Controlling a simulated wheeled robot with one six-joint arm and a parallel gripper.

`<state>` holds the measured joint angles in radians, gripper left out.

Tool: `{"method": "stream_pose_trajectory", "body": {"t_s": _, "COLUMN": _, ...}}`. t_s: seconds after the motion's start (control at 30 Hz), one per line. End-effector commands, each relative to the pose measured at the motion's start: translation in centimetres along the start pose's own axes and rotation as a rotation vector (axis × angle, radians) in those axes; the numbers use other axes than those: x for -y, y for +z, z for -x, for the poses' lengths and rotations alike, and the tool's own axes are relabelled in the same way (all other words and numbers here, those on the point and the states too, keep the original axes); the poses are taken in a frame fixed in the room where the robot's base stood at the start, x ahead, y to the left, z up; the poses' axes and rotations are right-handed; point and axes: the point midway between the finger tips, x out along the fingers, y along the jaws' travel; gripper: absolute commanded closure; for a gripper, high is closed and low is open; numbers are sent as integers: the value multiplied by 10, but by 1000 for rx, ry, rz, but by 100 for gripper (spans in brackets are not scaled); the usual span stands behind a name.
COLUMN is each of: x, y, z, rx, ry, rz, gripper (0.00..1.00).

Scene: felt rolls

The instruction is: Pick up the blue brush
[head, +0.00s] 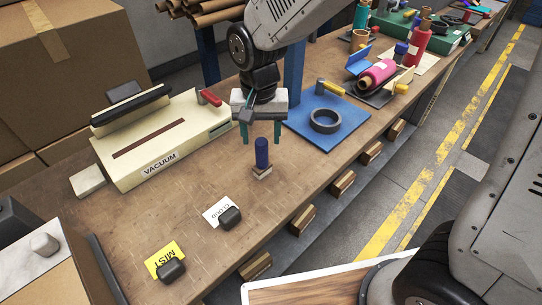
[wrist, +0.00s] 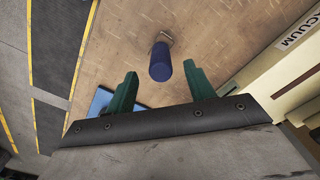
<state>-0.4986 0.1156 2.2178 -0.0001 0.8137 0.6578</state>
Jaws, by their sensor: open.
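The blue brush (head: 261,152) stands upright on the wooden bench, its blue cylindrical handle up and a pale block-like base at the bottom. In the wrist view the brush (wrist: 160,62) shows from above, between and just beyond the fingertips. My gripper (head: 262,132) is open, with green fingers pointing down over the brush. In the wrist view my gripper (wrist: 160,75) has one finger on each side of the handle, with visible gaps. I cannot tell whether the fingertips reach down past the handle's top.
A cream machine marked VACUUM (head: 160,158) stands to the left. A blue mat (head: 345,140) with a dark ring (head: 325,121) lies to the right. Two dark knob-like objects sit by the CLOUD card (head: 215,209) and the MIST card (head: 160,256). Bare bench surrounds the brush.

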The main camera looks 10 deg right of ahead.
Motion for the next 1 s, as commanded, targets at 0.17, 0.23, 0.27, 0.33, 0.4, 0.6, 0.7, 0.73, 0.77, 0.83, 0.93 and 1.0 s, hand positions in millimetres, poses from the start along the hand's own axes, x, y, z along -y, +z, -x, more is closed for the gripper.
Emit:
{"method": "stream_pose_trajectory", "body": {"t_s": 0.17, "x": 0, "y": -1, "z": -9, "rx": -3, "ry": -2, "rz": -33, "gripper": 46}}
{"method": "stream_pose_trajectory", "body": {"t_s": 0.23, "x": 0, "y": -1, "z": -16, "rx": -3, "ry": -2, "rz": -34, "gripper": 46}}
{"method": "stream_pose_trajectory", "body": {"t_s": 0.27, "x": 0, "y": -1, "z": -20, "rx": -2, "ry": -2, "rz": -33, "gripper": 46}}
{"method": "stream_pose_trajectory", "body": {"t_s": 0.33, "x": 0, "y": -1, "z": -28, "rx": -2, "ry": -2, "rz": -33, "gripper": 46}}
{"method": "stream_pose_trajectory", "body": {"t_s": 0.4, "x": 0, "y": -2, "z": -36, "rx": -2, "ry": -2, "rz": -33, "gripper": 46}}
{"method": "stream_pose_trajectory", "body": {"t_s": 0.6, "x": 0, "y": -4, "z": -66, "rx": -2, "ry": -2, "rz": -32, "gripper": 46}}
{"method": "stream_pose_trajectory", "body": {"t_s": 0.7, "x": 0, "y": -4, "z": -76, "rx": -3, "ry": -3, "rz": -32, "gripper": 46}}
{"method": "stream_pose_trajectory", "body": {"t_s": 0.73, "x": 0, "y": -4, "z": -77, "rx": -3, "ry": -3, "rz": -32, "gripper": 46}}
{"method": "stream_pose_trajectory", "body": {"t_s": 0.77, "x": 0, "y": -4, "z": -78, "rx": -4, "ry": -3, "rz": -32, "gripper": 46}}
{"method": "stream_pose_trajectory", "body": {"t_s": 0.83, "x": 0, "y": -4, "z": -78, "rx": -4, "ry": -3, "rz": -32, "gripper": 46}}
{"method": "stream_pose_trajectory", "body": {"t_s": 0.93, "x": 0, "y": -4, "z": -78, "rx": -4, "ry": -4, "rz": -32, "gripper": 46}}
{"method": "stream_pose_trajectory", "body": {"t_s": 1.0, "x": 0, "y": -4, "z": -78, "rx": -4, "ry": -4, "rz": -32, "gripper": 55}}
